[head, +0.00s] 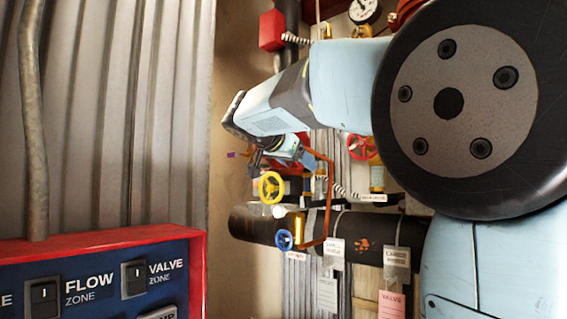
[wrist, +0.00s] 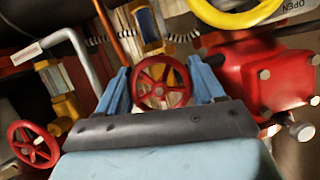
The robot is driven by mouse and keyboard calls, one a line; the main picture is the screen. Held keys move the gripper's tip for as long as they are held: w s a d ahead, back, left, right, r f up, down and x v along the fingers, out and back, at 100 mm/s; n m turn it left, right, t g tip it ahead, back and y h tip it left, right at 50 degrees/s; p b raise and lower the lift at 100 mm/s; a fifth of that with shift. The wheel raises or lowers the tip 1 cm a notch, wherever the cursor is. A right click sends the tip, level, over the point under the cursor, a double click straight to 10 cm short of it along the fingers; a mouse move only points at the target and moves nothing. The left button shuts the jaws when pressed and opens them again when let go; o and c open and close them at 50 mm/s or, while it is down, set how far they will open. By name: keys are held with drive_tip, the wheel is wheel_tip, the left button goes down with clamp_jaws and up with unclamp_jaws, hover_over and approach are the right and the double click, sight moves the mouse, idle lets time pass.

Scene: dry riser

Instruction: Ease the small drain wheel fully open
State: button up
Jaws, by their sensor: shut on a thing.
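In the wrist view a small red spoked wheel (wrist: 160,82) sits between the two pale blue fingers of my gripper (wrist: 160,68). I take it as the drain wheel; no label on it is readable. One finger is on each side of the rim, and my gripper is shut on it. The dark gripper body covers what lies below the wheel. In the head view my gripper (head: 299,156) is at the pipework, below my wrist. The gripped wheel cannot be made out there.
A yellow wheel (head: 270,187), a blue wheel (head: 284,240) and another red wheel (head: 362,147) are close around. In the wrist view a red valve body (wrist: 248,75) stands right of my fingers, and another red wheel (wrist: 33,145) is at lower left. A switch panel (head: 100,275) stands front left.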

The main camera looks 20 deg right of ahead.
drive_tip(key=n+g, duration=0.1)
drive_tip(key=n, duration=0.1)
drive_tip(key=n+g+h, duration=0.1)
drive_tip(key=n, duration=0.1)
drive_tip(key=shift+a+f, duration=0.15)
drive_tip(key=shift+f, duration=0.05)
drive_tip(key=n+g+h, duration=0.1)
drive_tip(key=n+h, duration=0.1)
drive_tip(key=n, duration=0.1)
drive_tip(key=shift+n+g, duration=0.4)
drive_tip(key=n+h, duration=0.2)
drive_tip(key=n, duration=0.2)
drive_tip(key=shift+h, duration=0.3)
drive_tip(key=n+h, duration=0.2)
drive_tip(key=n, duration=0.3)
drive_tip(key=shift+r, duration=0.1)
drive_tip(key=o, duration=0.7)
drive_tip(key=shift+r, duration=0.15)
